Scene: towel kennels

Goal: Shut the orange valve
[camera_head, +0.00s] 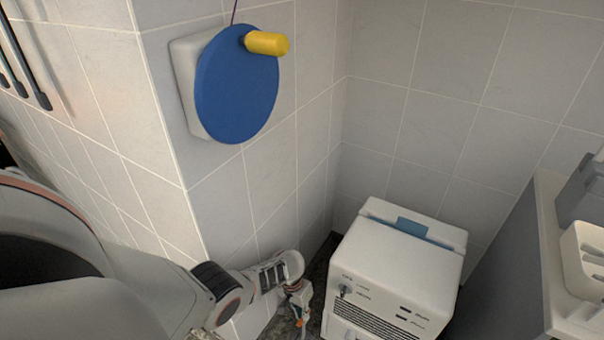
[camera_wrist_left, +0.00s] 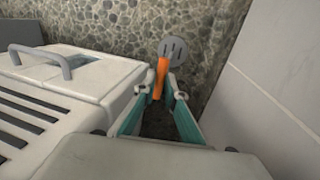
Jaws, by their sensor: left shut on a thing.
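The orange valve handle (camera_wrist_left: 160,78) shows in the left wrist view, with a grey slotted disc (camera_wrist_left: 173,48) at its far end. My left gripper (camera_wrist_left: 164,92) has its two fingers on either side of the orange handle and is shut on it. My right gripper is in neither view.
A white box with a blue-grey top recess (camera_head: 395,262) stands right of my left gripper, close by. A tiled wall (camera_wrist_left: 270,80) is close on the other side. A blue disc (camera_head: 235,85) with a yellow knob (camera_head: 267,43) is on the wall above. A shelf (camera_head: 550,255) is at the right.

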